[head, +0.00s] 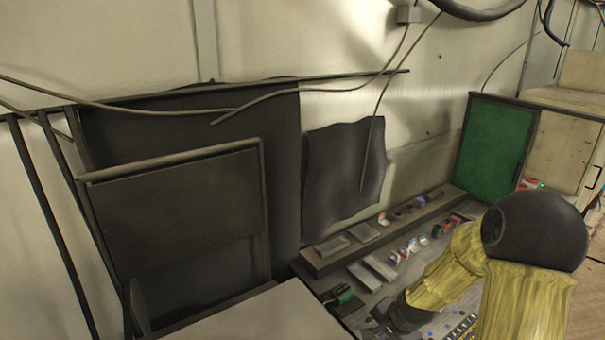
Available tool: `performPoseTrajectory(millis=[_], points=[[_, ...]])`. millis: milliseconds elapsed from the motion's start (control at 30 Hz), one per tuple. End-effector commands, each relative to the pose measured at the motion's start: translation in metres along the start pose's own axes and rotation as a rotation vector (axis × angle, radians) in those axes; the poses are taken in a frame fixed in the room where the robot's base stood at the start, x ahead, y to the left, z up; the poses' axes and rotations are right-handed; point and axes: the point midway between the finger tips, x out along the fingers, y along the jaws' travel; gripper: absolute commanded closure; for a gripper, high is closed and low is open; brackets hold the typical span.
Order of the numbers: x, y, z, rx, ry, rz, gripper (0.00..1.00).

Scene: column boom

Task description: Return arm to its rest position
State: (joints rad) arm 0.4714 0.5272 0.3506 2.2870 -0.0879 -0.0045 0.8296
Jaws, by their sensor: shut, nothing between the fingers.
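My arm comes up from the bottom right in yellow sleeving, bends at a large dark ball joint, and reaches down to the left over the bench. It ends in view at a dark wrist part near the bottom edge. My gripper's fingers cannot be made out; they are hidden or below the frame. I see nothing held. The grey bench (366,282) under the arm bears several small items, partly covered by my forearm.
A raised shelf (322,261) with trays and small blocks runs along the wall. A green panel (497,148) stands behind the arm. A dark framed panel (180,215) and a pale flat top (262,318) are at left. Cables (300,90) hang across the wall.

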Motion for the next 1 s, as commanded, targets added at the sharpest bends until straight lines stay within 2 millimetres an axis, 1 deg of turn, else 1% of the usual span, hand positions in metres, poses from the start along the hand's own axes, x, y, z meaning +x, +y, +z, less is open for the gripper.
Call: performPoseTrajectory(millis=[33, 200, 400, 500, 600, 667, 1000], points=[[-0.008, 0.003, 0.012, -0.099, 0.005, 0.026, 1.0], [-0.041, 0.018, 0.045, -0.411, -0.005, 0.105, 1.0], [-0.079, 0.042, 0.085, -0.735, -0.043, 0.158, 1.0], [-0.092, 0.054, 0.099, -0.852, -0.067, 0.167, 1.0], [-0.1, 0.059, 0.11, -0.929, -0.085, 0.166, 1.0], [-0.102, 0.061, 0.113, -0.947, -0.092, 0.167, 1.0], [-0.102, 0.061, 0.112, -0.949, -0.093, 0.168, 1.0]])
